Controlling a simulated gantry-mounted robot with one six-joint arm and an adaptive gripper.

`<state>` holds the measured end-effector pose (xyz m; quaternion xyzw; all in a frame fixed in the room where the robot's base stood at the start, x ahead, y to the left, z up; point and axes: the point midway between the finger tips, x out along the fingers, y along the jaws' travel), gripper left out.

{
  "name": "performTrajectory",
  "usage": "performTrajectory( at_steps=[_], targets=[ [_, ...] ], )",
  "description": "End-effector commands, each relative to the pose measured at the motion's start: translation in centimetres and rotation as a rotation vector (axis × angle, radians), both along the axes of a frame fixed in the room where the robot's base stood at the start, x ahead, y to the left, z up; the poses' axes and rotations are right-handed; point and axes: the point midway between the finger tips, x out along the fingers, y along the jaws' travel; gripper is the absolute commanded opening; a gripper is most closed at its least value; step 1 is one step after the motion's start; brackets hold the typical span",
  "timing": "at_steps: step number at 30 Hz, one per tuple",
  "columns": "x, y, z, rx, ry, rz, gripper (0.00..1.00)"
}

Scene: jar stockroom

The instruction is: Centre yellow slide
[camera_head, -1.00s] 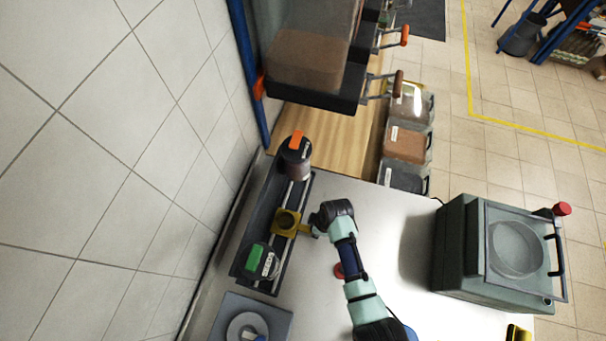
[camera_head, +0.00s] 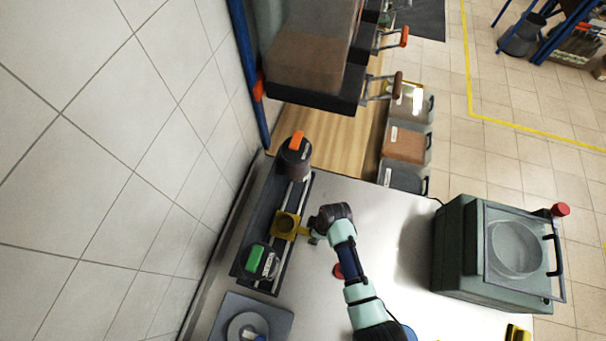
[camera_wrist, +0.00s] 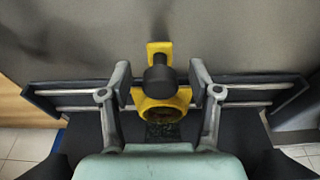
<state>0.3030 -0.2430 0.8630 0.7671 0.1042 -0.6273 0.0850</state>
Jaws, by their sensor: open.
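The yellow slide (camera_head: 286,225) sits on a dark rail unit with two silver rods (camera_head: 293,203). It stands between an orange-topped dark unit (camera_head: 294,158) and a green-topped unit (camera_head: 262,262), somewhat nearer the green one. In the wrist view the yellow slide (camera_wrist: 160,112) shows a round ring and a dark knob (camera_wrist: 160,80). My gripper (camera_head: 313,235) is at the slide's right side. In the wrist view my gripper (camera_wrist: 160,76) is open, with one finger on each side of the knob and visible gaps at both sides.
A grey-green machine (camera_head: 495,250) with a round lid stands at the right of the pale bench (camera_head: 390,215). A grey plate with a disc (camera_head: 250,325) lies below the rail. Large bins (camera_head: 310,60) hang above the rail's far end. The tiled wall is close on the left.

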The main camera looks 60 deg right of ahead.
Motion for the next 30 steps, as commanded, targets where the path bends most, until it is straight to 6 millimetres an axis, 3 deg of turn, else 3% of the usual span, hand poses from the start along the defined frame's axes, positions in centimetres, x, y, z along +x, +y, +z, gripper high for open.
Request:
performTrajectory(
  at_steps=[19,30],
  targets=[
    [0.0,0.0,5.6,-0.001,-0.001,0.0,0.62],
    [0.0,0.0,6.0,0.0,0.0,0.0,0.62]
  ],
)
